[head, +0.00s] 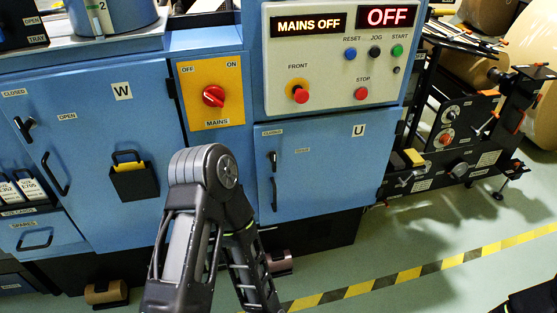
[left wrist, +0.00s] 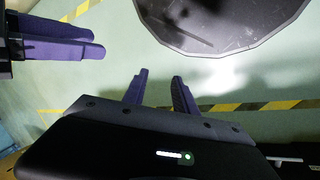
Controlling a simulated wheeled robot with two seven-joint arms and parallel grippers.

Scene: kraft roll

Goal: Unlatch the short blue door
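The short blue door (head: 318,170), marked U, is on the lower right of the machine front in the head view and looks closed. A small dark latch (head: 273,160) sits near its upper left edge, with a dark bar handle (head: 274,195) below it. My left arm rises in front of the machine, left of this door; its gripper is outside the head view. In the left wrist view my left gripper (left wrist: 160,92) has two fingers apart with nothing between them. Another pair of purple fingers (left wrist: 65,40), seemingly my right gripper, shows at upper left; its gap is unclear.
A larger blue door (head: 95,110), marked W, is to the left. Above is a control panel (head: 335,75) with buttons, reading MAINS OFF; the red MAINS switch (head: 213,96) is beside it. A black unit (head: 455,135) stands at right. Yellow-black tape (head: 455,261) crosses open floor.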

